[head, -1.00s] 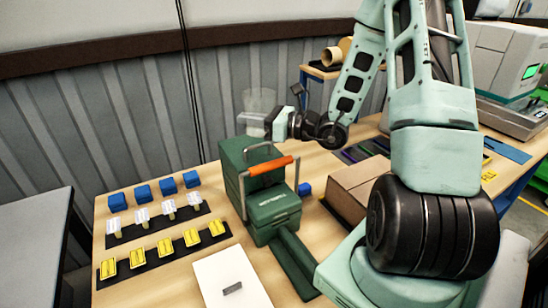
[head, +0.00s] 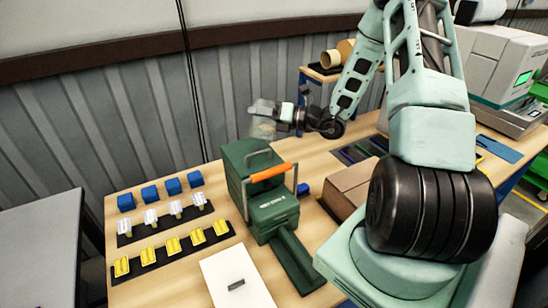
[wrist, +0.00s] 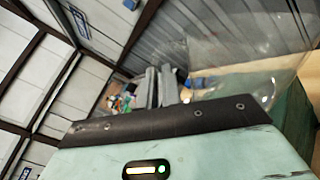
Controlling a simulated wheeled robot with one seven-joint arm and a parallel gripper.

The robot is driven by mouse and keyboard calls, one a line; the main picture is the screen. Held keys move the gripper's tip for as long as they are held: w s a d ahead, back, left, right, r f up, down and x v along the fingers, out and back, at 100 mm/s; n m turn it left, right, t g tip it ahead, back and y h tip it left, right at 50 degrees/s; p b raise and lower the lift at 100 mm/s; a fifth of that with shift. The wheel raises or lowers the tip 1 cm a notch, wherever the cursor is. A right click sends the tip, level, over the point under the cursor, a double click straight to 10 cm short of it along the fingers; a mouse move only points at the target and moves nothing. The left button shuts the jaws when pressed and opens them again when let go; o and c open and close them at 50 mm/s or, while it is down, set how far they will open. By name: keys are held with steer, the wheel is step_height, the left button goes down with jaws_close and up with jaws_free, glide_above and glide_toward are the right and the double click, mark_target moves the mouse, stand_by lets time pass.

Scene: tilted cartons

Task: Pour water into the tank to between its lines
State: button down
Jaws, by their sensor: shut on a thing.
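My gripper (head: 284,112) is shut on a clear, see-through container (head: 263,129) above the back of the workbench. The container now hangs lower than the wrist and looks tilted; its water level cannot be made out. In the wrist view my gripper's grey fingers (wrist: 160,88) are close together, and the clear container (wrist: 245,85) fills the right side. A green unit (head: 270,208) with an orange handle stands on the bench below and in front of the container. I cannot tell whether this is the tank, and no level lines are readable.
Blue blocks (head: 150,194), white pieces (head: 175,208) and yellow pieces (head: 172,245) stand in rows at the left of the bench. A white plate (head: 236,278) lies in front. A brown carton (head: 350,186) sits right of the green unit.

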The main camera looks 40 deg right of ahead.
mark_target(265, 104)
steer(key=shift+w+d+r+m+p, duration=0.2)
steer(key=shift+d+m+p, duration=0.2)
steer(key=shift+m, duration=0.2)
steer(key=shift+w+d+r+m+p, duration=0.15)
steer(key=shift+w+d+m+p, duration=0.15)
steer(key=shift+m, duration=0.3)
steer(key=shift+w+d+m+p, duration=0.1)
steer(key=shift+d+m+p, duration=0.2)
steer(key=shift+m, duration=0.2)
steer(key=shift+w+d+m+p, duration=0.25)
steer(key=shift+d+m, duration=0.2)
steer(key=shift+m, duration=0.15)
steer(key=shift+w+d+m+p, duration=0.25)
steer(key=shift+d+m, duration=0.15)
steer(key=shift+m, duration=0.2)
steer(key=shift+s+a+f, duration=0.15)
steer(key=shift+a, duration=0.1)
steer(key=shift+w+d+f+m+p, duration=0.3)
steer(key=shift+w+d+f+m, duration=0.3)
steer(key=shift+d+f+m, duration=0.3)
steer(key=shift+w+d+f+m+p, duration=0.1)
steer(key=shift+w+d+m+p, duration=0.1)
steer(key=shift+d+m+p, duration=0.25)
stand_by(0.6)
